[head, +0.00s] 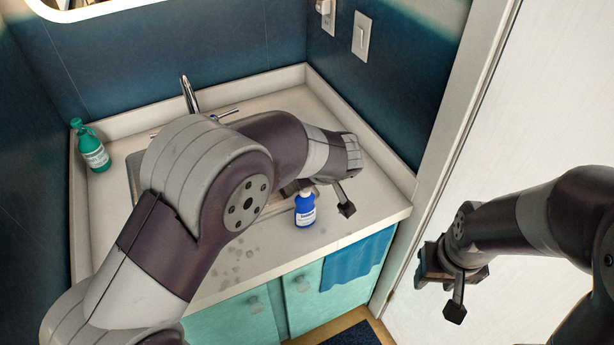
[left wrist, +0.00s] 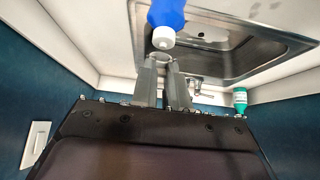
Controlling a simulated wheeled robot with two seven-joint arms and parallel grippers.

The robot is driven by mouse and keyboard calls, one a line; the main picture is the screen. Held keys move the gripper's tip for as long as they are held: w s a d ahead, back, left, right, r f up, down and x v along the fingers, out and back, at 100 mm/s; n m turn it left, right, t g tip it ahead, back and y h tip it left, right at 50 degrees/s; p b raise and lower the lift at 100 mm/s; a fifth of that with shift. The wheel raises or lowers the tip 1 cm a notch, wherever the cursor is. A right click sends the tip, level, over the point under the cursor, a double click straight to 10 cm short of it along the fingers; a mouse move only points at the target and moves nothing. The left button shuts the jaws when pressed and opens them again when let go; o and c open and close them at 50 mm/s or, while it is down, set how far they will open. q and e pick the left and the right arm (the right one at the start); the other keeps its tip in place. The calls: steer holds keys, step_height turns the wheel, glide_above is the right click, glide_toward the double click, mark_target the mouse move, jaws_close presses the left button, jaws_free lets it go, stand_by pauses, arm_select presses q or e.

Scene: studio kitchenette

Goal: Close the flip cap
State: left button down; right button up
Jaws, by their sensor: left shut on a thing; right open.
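A blue bottle (head: 305,212) with a white cap stands upright on the counter, in front of the sink. In the left wrist view the blue bottle (left wrist: 166,14) shows at the top, its white cap (left wrist: 162,37) facing my gripper. A pale lid-like piece (left wrist: 162,57) lies between the fingertips of my left gripper (left wrist: 161,65). The left gripper appears shut on this piece, right beside the cap. In the head view my left arm hides much of this gripper. My right gripper (head: 424,274) is open and empty, out beyond the counter's right edge.
The sink (left wrist: 215,35) and faucet (head: 189,95) are behind the bottle, partly covered by my left arm. A blue towel (head: 352,262) hangs on the cabinet front.

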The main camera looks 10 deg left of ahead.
arm_select(q)
steer(key=c, duration=1.4)
jaws_free()
steer(key=shift+s+f, duration=0.2)
steer(key=shift+f, duration=0.2)
steer(key=o, duration=0.3)
steer(key=shift+w+a, duration=0.1)
steer(key=shift+w+r, duration=0.1)
steer(key=shift+w, duration=0.05)
steer(key=shift+r, duration=0.1)
steer(key=p+v, duration=0.1)
steer(key=v, duration=1.1)
steer(key=shift+r+p, duration=0.3)
steer(key=shift+p, duration=0.05)
